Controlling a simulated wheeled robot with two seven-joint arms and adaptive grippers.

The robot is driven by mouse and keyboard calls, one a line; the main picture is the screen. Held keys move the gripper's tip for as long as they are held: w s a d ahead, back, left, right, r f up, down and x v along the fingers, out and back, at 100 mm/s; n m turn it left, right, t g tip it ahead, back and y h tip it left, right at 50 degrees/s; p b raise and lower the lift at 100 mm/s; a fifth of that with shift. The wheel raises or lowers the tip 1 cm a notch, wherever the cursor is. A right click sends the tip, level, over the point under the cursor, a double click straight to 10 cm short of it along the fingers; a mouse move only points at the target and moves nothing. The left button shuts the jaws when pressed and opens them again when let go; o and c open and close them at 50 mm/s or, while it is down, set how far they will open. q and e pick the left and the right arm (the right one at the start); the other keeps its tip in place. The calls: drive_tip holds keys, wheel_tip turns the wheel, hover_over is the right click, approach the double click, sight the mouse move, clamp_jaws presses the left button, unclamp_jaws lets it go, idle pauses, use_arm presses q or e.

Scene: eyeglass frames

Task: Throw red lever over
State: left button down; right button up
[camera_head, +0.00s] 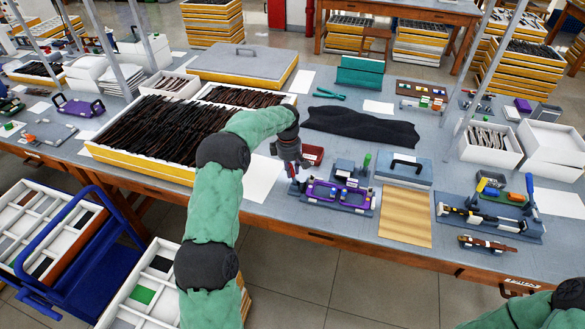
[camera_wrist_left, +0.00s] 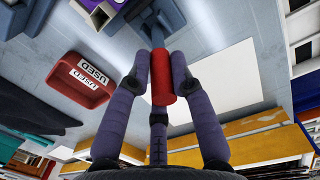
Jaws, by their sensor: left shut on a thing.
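The red lever (camera_wrist_left: 162,88) is a red cylindrical grip on a grey shaft. In the left wrist view it sits between the fingertips of my left gripper (camera_wrist_left: 160,72), which is shut on it. Its shaft runs up to a blue-grey base at the top of that view. In the head view my left gripper (camera_head: 292,175) points down at the left end of a blue fixture (camera_head: 361,207) that holds a purple eyeglass frame (camera_head: 338,194). The gripper hides most of the lever there. My right arm shows at the lower right, but its gripper is out of view.
A red tray marked USED (camera_wrist_left: 81,80) lies beside the lever and also shows in the head view (camera_head: 313,154). A large tray of dark frames (camera_head: 150,128) stands to the left. A black cloth (camera_head: 360,127) lies behind. A wooden mat (camera_head: 405,216) is right of the fixture.

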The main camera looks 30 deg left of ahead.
use_arm(q)
drive_tip(key=a+h+p, duration=0.1)
drive_tip(key=a+f+h+p, duration=0.1)
drive_tip(key=h, duration=0.1)
drive_tip(key=s+a+t+h+p, duration=0.1)
drive_tip(key=p, duration=0.1)
drive_tip(key=shift+a+f+h, duration=0.1)
drive_tip(key=shift+f+h, duration=0.2)
drive_tip(key=shift+s+a+f+h, duration=0.1)
drive_tip(key=shift+a+f+h, duration=0.15)
drive_tip(key=shift+h, duration=0.15)
drive_tip(key=shift+a+f+h, duration=0.35)
drive_tip(key=shift+f+h, duration=0.1)
drive_tip(key=shift+h, duration=0.25)
drive_tip(key=shift+s+a+f+t+h+b, duration=0.15)
drive_tip(key=shift+a+f+t+h+b, duration=0.15)
drive_tip(key=shift+h+b, duration=0.25)
drive_tip(key=shift+s+a+f+t+h+b, duration=0.1)
drive_tip(key=shift+f+t+h+b, duration=0.1)
drive_tip(key=shift+f+h+b, duration=0.3)
drive_tip(key=c, duration=1.1)
unclamp_jaws()
drive_tip(key=shift+r, duration=0.1)
drive_tip(key=shift+c, duration=0.2)
drive_tip(key=shift+r, duration=0.1)
